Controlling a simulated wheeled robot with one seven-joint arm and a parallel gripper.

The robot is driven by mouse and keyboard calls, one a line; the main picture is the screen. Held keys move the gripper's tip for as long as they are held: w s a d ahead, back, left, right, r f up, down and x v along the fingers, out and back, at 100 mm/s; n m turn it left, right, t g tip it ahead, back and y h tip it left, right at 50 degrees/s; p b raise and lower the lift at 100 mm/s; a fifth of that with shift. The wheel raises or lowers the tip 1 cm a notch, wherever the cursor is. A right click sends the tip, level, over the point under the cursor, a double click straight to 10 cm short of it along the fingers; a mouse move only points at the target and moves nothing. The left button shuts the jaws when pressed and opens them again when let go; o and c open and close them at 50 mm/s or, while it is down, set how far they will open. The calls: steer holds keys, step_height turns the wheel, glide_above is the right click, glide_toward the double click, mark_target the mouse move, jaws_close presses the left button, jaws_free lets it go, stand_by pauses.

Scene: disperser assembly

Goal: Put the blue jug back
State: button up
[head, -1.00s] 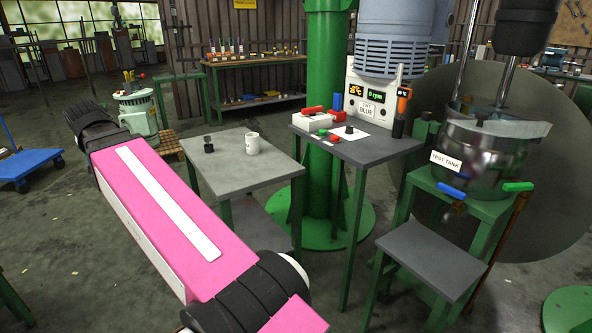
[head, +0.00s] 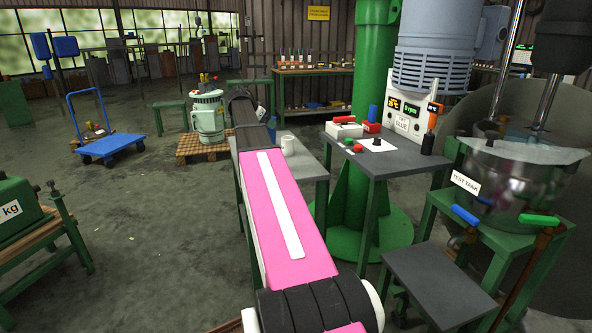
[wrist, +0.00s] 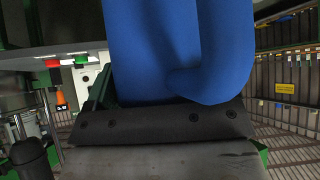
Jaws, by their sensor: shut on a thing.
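The blue jug (wrist: 175,45) fills the upper middle of the wrist view, very close to the camera. A rounded blue loop, which looks like its handle, curves down at the right. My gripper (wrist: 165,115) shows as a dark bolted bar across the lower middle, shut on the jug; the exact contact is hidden. In the head view, my pink arm hides most of the gripper and jug. A small blue patch (head: 271,128) shows beside the arm, left of the white mug, and looks like part of the jug.
A white mug (head: 288,146) stands on the grey table (head: 306,168), partly behind my arm. To its right, a grey table (head: 372,156) holds small coloured items. The test tank (head: 505,178) stands further right. A blue cart (head: 108,147) stands at left, with open floor around it.

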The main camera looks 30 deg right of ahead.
steer(key=s+d+f, duration=0.4)
steer(key=d+f, duration=0.7)
steer(key=d, duration=0.1)
steer(key=shift+s+m, duration=0.3)
steer(key=shift+s, duration=0.05)
steer(key=shift+d+f, duration=0.1)
steer(key=o, duration=1.5)
steer(key=shift+f, duration=0.1)
steer(key=v, duration=1.2)
steer(key=shift+w, duration=0.15)
